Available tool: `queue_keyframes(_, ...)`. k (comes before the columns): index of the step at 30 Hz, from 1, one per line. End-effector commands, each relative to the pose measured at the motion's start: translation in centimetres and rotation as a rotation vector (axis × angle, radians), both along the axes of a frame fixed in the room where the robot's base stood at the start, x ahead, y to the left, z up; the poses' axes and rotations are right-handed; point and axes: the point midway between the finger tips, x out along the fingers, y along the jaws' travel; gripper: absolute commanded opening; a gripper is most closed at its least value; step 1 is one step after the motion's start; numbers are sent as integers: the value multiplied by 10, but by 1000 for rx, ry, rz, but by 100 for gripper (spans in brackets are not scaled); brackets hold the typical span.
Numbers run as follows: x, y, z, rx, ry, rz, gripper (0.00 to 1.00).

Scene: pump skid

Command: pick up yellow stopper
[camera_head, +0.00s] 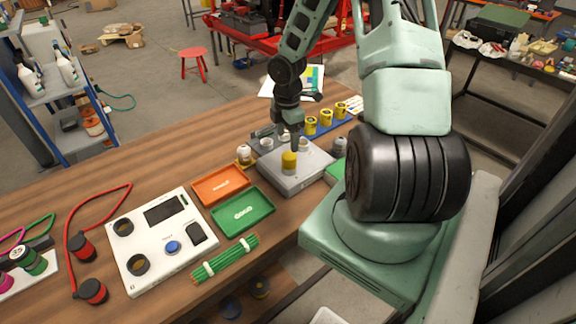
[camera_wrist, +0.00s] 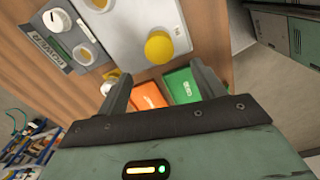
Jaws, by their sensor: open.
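The yellow stopper (camera_head: 289,161) stands upright on a pale grey block (camera_head: 312,176) on the wooden bench. In the wrist view the stopper (camera_wrist: 158,46) shows its round top on the grey block (camera_wrist: 130,25). My gripper (camera_wrist: 163,82) is open and empty, its two fingers spread, with the stopper a little beyond the tips. In the head view my gripper (camera_head: 288,137) hangs above the block, close over the stopper. I cannot tell the exact height gap.
Several yellow cylinders (camera_head: 325,117) stand in a blue rack behind the block. An orange tray (camera_head: 220,186) and a green tray (camera_head: 243,212) lie to the left. A white-topped item on a yellow base (camera_head: 244,155) is beside the block. A white panel (camera_head: 157,243) is farther left.

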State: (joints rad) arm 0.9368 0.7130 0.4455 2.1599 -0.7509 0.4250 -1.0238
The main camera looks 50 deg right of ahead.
Motion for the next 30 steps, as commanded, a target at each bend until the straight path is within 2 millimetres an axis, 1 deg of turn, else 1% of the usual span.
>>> queue_keyframes(1, 0, 1, -11, 3, 3, 4, 68)
queue_keyframes(3, 0, 1, -22, 2, 4, 4, 68)
queue_keyframes(6, 0, 0, -33, 1, 2, 2, 68)
queue_keyframes(11, 0, 0, -42, -1, 0, 1, 68)
queue_keyframes(13, -1, 0, -48, 1, 3, 1, 68)
queue_keyframes(21, -1, -1, -86, 0, 2, 2, 68)
queue_keyframes(24, -1, -2, -91, 0, 0, 0, 68)
queue_keyframes(30, -1, -2, -91, -1, 0, 0, 68)
